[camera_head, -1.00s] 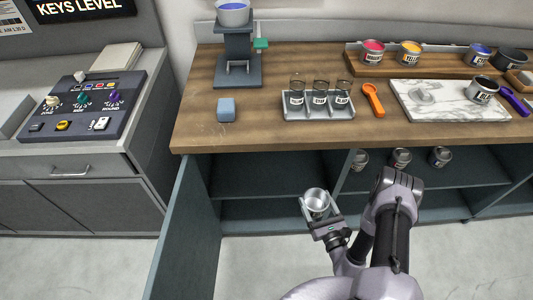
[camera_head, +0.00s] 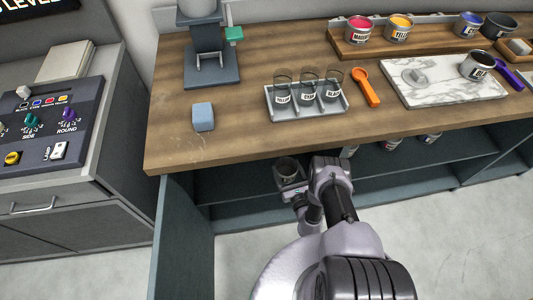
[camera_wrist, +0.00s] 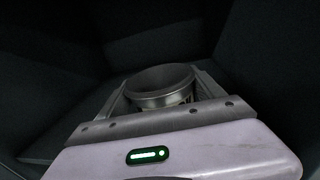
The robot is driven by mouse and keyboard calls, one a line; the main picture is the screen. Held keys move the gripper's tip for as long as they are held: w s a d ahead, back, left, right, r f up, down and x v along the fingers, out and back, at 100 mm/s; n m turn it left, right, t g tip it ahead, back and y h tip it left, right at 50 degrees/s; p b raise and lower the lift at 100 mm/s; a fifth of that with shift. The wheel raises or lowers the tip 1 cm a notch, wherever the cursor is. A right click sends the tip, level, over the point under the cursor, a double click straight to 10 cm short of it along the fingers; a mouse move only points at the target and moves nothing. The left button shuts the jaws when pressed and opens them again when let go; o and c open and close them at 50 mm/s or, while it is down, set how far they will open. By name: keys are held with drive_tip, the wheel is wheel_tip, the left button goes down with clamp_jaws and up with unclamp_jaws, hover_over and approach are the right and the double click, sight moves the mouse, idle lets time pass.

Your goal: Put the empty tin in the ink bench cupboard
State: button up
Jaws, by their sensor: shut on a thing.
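The empty tin (camera_head: 287,166) is a small grey metal can, upright and open at the top. It also shows in the wrist view (camera_wrist: 160,84), between the two fingers. My gripper (camera_head: 291,182) is shut on the tin and holds it inside the open ink bench cupboard (camera_head: 236,186), below the worktop. The wrist view shows dark cupboard walls around the tin. I cannot tell whether the tin touches a shelf. The open cupboard door (camera_head: 186,240) hangs at the left of the opening.
Several tins stand on the shelf further right, one of them here (camera_head: 391,143). The wooden worktop (camera_head: 240,140) overhangs the opening. On it are a tray of glasses (camera_head: 308,112), an orange spoon (camera_head: 366,88), a blue-grey block (camera_head: 203,116) and a marble slab (camera_head: 440,98).

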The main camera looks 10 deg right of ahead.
drive_tip(key=w+a+b, duration=0.1)
drive_tip(key=w, duration=0.1)
drive_tip(key=w+a+f+b, duration=0.1)
drive_tip(key=w, duration=0.2)
drive_tip(key=w+a+b, duration=0.1)
drive_tip(key=w+a, duration=0.1)
drive_tip(key=w, duration=0.1)
drive_tip(key=shift+f+b, duration=0.25)
drive_tip(key=shift+b, duration=0.15)
wheel_tip(320, 180, down, 4)
drive_tip(key=shift+r+b, duration=0.25)
drive_tip(key=shift+b, duration=0.95)
drive_tip(key=shift+d+r, duration=0.1)
drive_tip(key=shift+r, duration=0.1)
drive_tip(key=o, duration=2)
drive_tip(key=shift+f, duration=0.15)
drive_tip(key=shift+s+r+p, duration=0.2)
drive_tip(key=shift+p, duration=0.15)
drive_tip(key=s, duration=0.3)
drive_tip(key=s+d+p, duration=0.1)
drive_tip(key=s, duration=0.3)
drive_tip(key=s+p, duration=0.1)
drive_tip(key=s, duration=0.3)
drive_tip(key=shift+s+d+f, duration=0.1)
drive_tip(key=shift+d+f, duration=0.05)
drive_tip(key=shift+d, duration=0.1)
drive_tip(key=shift+s, duration=0.2)
